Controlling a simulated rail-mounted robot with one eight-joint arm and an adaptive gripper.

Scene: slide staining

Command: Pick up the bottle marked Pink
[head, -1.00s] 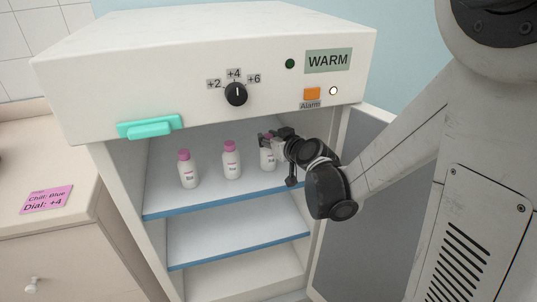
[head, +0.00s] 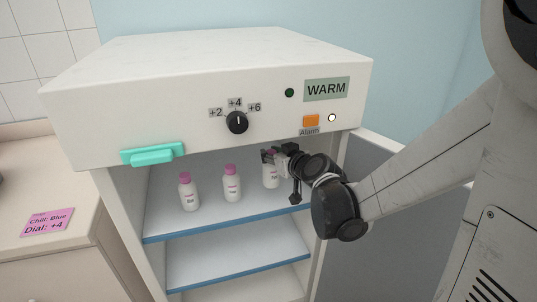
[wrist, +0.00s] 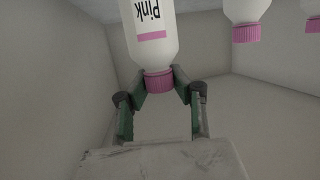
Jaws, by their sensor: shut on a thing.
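The bottle marked Pink (wrist: 152,38) is white with a pink cap and a pink stripe, and appears upside down in the wrist view. My gripper (wrist: 159,80) is shut on it at the cap end. In the head view the same bottle (head: 270,177) is the rightmost of the bottles, on or just over the top shelf (head: 215,215); I cannot tell whether it touches the shelf. My gripper (head: 270,157) reaches it from the right and hides its cap.
Two similar pink-capped bottles, one in the middle (head: 232,184) and one at left (head: 188,193), stand on the top shelf. The cabinet (head: 200,80) marked WARM overhangs them. Its open door (head: 375,225) is at right. The lower shelf (head: 235,258) is empty.

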